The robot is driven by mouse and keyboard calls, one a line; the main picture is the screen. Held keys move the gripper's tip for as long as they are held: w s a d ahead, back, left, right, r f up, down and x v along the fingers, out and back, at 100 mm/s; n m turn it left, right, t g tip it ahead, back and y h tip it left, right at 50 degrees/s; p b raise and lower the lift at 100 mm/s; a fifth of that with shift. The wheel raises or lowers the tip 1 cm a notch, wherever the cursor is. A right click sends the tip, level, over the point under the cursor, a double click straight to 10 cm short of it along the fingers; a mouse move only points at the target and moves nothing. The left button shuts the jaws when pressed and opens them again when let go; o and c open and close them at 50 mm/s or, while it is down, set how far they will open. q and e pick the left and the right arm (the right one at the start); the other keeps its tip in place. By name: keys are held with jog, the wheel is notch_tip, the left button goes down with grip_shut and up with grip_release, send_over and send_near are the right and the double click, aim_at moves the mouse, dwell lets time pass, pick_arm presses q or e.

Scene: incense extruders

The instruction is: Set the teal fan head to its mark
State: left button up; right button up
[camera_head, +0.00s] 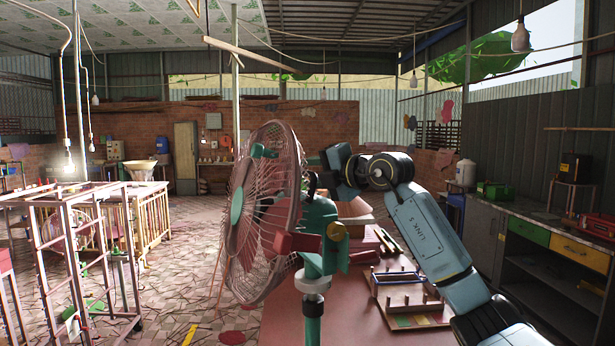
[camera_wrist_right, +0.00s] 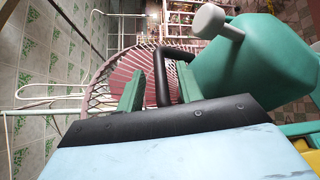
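The fan (camera_head: 262,215) stands in the middle of the head view, its pinkish wire cage facing left on an upright post. Its teal fan head (camera_head: 322,222) is behind the cage; in the right wrist view the teal housing (camera_wrist_right: 262,62) fills the upper right, with a pale knob (camera_wrist_right: 208,20). My right gripper (camera_wrist_right: 160,88) is open beside the housing. A dark bent bar (camera_wrist_right: 163,72) shows between its two teal fingers; I cannot tell whether they touch it. I cannot make out the mark. My left gripper is out of view.
A reddish table (camera_head: 350,325) lies below the fan, with a wooden peg rack (camera_head: 405,298) on its right part. A grey cabinet with drawers (camera_head: 555,255) is at the right. Metal frames (camera_head: 85,240) stand at the left. Floor between frames and fan is mostly open.

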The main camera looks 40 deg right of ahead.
jog(key=s+d+r+b, duration=0.1)
jog(key=s+b, duration=0.3)
jog(key=s, duration=0.7)
jog(key=shift+s+d+r, duration=0.15)
jog(key=shift+s+d, duration=0.2)
jog(key=shift+s, duration=0.05)
